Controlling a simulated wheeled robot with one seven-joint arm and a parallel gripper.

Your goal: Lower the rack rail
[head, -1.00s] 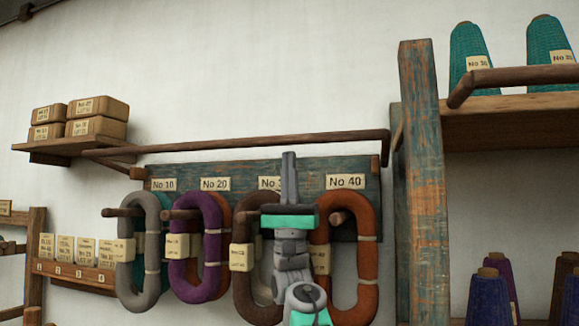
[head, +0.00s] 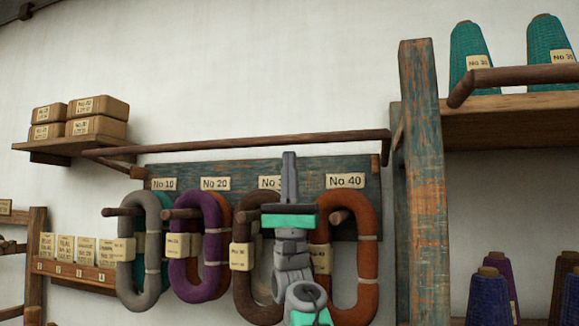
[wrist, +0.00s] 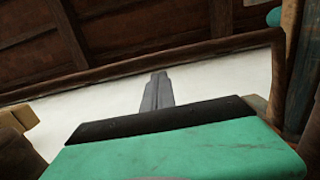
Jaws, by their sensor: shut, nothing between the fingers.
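The rack rail (head: 250,140) is a long brown wooden bar in front of the wall, above the pegboard of hanks. Its arms run back to the board's two ends. In the wrist view the rail (wrist: 130,68) crosses the picture above my fingers. My gripper (head: 289,156) points up in front of the board, between the No 20 and No 40 labels, with its tips just below the rail in the picture. The fingers (wrist: 158,75) are together and empty. I cannot tell whether the tips touch the rail. My gripper hides part of the No 30 label (head: 268,182).
Grey, purple, brown and orange hanks (head: 362,250) hang on pegs around my gripper. A wooden post (head: 425,180) stands right, beside shelves of cones. A small shelf (head: 45,148) with boxes is at the left. The wall above the rail is clear.

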